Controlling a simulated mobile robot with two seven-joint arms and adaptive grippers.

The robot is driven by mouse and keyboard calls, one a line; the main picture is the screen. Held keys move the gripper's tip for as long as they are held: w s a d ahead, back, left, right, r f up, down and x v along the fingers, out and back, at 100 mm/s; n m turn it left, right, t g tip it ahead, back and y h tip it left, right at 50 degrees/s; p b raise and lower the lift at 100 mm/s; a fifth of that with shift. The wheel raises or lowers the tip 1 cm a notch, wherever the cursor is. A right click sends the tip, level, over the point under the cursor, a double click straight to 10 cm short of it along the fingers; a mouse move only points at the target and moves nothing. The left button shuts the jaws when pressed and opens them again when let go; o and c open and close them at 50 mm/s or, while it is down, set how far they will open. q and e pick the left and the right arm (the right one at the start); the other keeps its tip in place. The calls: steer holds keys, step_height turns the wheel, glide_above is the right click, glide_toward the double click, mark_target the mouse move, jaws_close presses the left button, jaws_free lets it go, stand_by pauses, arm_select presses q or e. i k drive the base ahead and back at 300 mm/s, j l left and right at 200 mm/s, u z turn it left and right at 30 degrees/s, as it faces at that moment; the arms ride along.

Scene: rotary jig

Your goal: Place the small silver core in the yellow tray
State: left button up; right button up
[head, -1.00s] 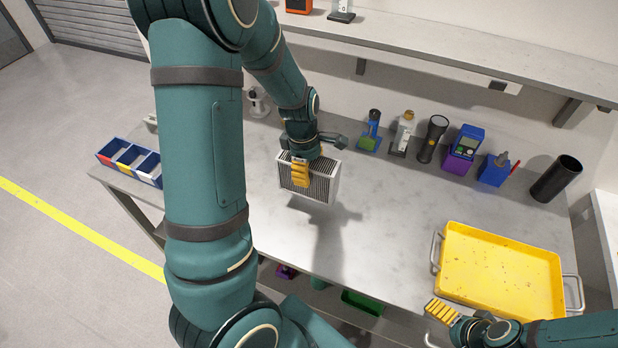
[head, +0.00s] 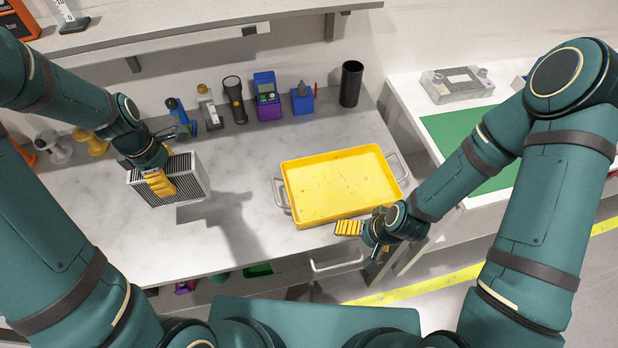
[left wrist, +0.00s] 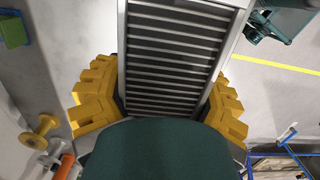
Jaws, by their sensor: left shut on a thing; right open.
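The small silver core (head: 190,178) is a boxy silver block with dark fins. My left gripper (head: 160,183) is shut on it, with yellow fingers on its sides, and its shadow falls on the bench to the right. In the left wrist view the core (left wrist: 170,55) stands between the two yellow fingers of my left gripper (left wrist: 165,110). The yellow tray (head: 335,160) lies on the bench right of the core, empty, with a metal handle at each end. My right gripper (head: 350,228) is open and empty at the tray's front edge.
A flashlight (head: 234,100), a purple and blue device (head: 267,98), a blue block (head: 302,100) and a black cylinder (head: 350,84) stand along the back of the bench (head: 120,240). Bare bench lies between core and tray. A white table with a green mat (head: 460,140) is at right.

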mark_target(339, 187)
steer(key=i+l, duration=0.1)
steer(key=l, duration=0.35)
steer(key=i+l, duration=0.1)
steer(key=l, duration=0.4)
steer(key=i+l, duration=0.1)
steer(key=l, duration=0.35)
steer(key=i+l, duration=0.15)
steer(key=l, duration=0.35)
